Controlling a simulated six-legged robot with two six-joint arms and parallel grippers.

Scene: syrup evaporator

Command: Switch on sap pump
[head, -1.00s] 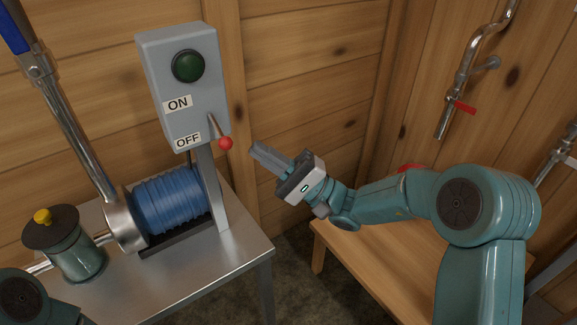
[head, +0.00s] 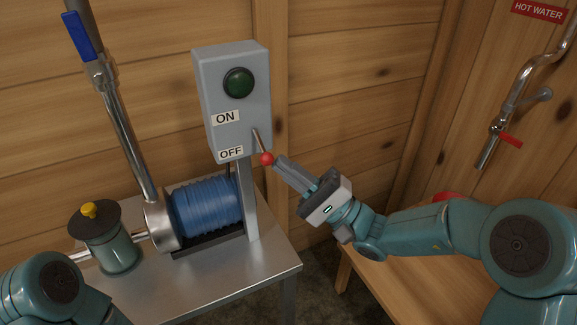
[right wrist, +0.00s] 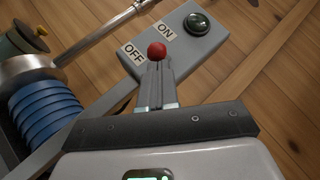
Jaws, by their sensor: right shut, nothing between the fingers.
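The grey switch box (head: 233,72) stands on a post above the blue ribbed pump motor (head: 206,207). It has a dark green round lamp (head: 239,83), an ON label and an OFF label. Its lever with a red ball knob (head: 267,158) points down towards OFF. My right gripper (head: 280,164) is shut and empty, its fingertips right at the knob's right side. In the right wrist view the knob (right wrist: 157,51) shows just beyond the fingertips; whether they touch it I cannot tell. Of my left arm only a link shows at the lower left; its gripper is out of view.
The pump sits on a steel table (head: 220,285). A pipe with a blue-handled valve (head: 83,36) rises at the left, beside a yellow-knobbed canister (head: 113,240). A wooden bench (head: 400,285) and a red-handled tap (head: 508,139) are at the right.

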